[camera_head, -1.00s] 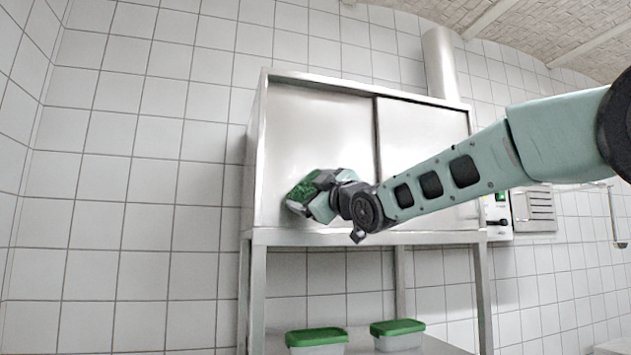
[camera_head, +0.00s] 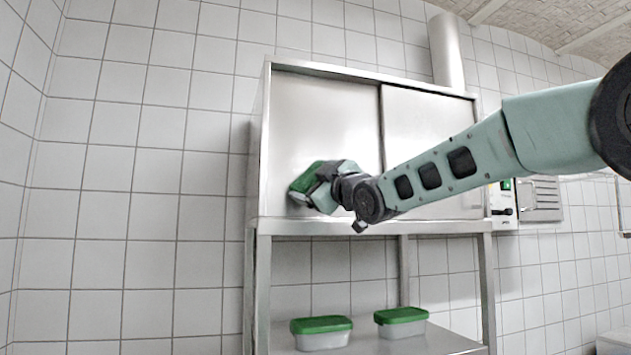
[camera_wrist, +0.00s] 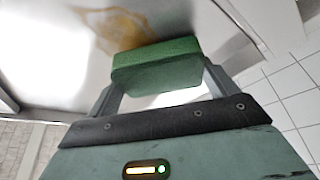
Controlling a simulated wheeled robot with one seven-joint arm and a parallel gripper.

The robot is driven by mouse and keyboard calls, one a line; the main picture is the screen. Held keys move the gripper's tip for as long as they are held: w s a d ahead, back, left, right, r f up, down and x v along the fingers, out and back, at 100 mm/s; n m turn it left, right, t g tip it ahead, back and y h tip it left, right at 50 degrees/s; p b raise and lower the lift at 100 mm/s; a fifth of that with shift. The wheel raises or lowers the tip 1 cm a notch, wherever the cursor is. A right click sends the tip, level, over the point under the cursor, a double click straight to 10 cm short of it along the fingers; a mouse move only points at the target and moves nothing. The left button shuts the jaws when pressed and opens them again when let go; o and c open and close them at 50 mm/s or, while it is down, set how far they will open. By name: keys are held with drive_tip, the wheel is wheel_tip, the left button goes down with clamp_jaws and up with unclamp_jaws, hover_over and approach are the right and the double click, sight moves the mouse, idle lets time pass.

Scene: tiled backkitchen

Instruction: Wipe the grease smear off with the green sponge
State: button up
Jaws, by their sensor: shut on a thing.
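The green sponge (camera_wrist: 157,68) is held between the fingers of my gripper (camera_wrist: 155,82) in the wrist view. In the head view the sponge (camera_head: 304,178) is in my gripper (camera_head: 318,188), in front of the lower left door of the steel cabinet (camera_head: 318,110). A brownish-yellow grease smear (camera_wrist: 118,24) lies on the steel surface just beyond the sponge in the wrist view. The sponge hides part of that surface. I cannot tell whether the sponge touches the door. The smear is not visible in the head view.
The cabinet stands on a steel frame with a lower shelf (camera_head: 440,341). Two green-lidded containers, one left (camera_head: 321,333) and one right (camera_head: 401,322), sit on it. A control box (camera_head: 502,203) is on the wall at right. Bare tiled wall lies to the left.

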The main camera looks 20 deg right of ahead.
drive_tip(key=shift+w, duration=0.75)
